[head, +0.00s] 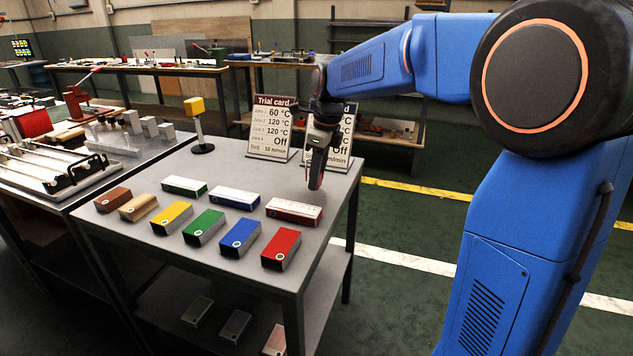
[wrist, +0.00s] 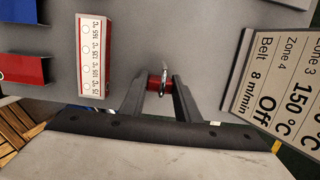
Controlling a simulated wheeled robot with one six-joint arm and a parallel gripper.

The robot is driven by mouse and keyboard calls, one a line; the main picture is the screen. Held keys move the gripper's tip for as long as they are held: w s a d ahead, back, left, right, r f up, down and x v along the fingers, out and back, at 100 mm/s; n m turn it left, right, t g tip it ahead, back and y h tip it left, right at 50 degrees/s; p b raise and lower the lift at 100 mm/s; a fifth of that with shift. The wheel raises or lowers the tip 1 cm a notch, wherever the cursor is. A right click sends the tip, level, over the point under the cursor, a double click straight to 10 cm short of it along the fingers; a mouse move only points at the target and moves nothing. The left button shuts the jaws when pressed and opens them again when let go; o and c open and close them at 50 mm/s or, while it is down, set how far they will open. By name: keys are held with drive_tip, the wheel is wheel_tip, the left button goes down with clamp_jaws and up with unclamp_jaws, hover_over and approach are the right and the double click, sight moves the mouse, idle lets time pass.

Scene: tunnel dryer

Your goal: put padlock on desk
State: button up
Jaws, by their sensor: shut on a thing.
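A padlock with a red body and a metal shackle (wrist: 160,85) is between my gripper's two fingers in the wrist view. My gripper (wrist: 161,88) is shut on it, over the grey desk top. In the head view my gripper (head: 316,184) points down over the right part of the grey desk (head: 225,172), in front of the trial cards. The padlock is hard to make out there. I cannot tell whether it touches the desk top.
Coloured blocks stand in rows on the desk, among them a red block (head: 281,249) and a white-topped red block (head: 294,211). Two trial cards (head: 270,128) stand at the back. A yellow-topped post (head: 198,124) stands at the back left. The desk's right edge is close to my gripper.

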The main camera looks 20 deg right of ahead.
drive_tip(key=shift+f, duration=0.9)
drive_tip(key=shift+a+f, duration=0.1)
drive_tip(key=shift+f, duration=0.05)
drive_tip(key=o, duration=0.9)
wheel_tip(320, 180, up, 12)
drive_tip(key=s+d, duration=0.1)
drive_tip(key=d, duration=0.1)
drive_tip(key=s+d+f+n+t, duration=0.1)
drive_tip(key=s+d+f+n, duration=0.1)
drive_tip(key=s+n, duration=0.5)
drive_tip(key=s+d+f+n+t, duration=0.15)
drive_tip(key=s+n, duration=0.35)
drive_tip(key=s, duration=0.5)
drive_tip(key=s+f+n, duration=0.4)
drive_tip(key=s, duration=0.1)
drive_tip(key=s+d+f+n+t+h, duration=0.1)
drive_tip(key=s+f+n, duration=0.3)
drive_tip(key=s+n, duration=0.1)
drive_tip(key=s+d+f+n, duration=0.1)
drive_tip(key=s+f+n, duration=0.3)
drive_tip(key=s, duration=0.1)
drive_tip(key=shift+s+d+f, duration=0.1)
drive_tip(key=shift+s, duration=0.3)
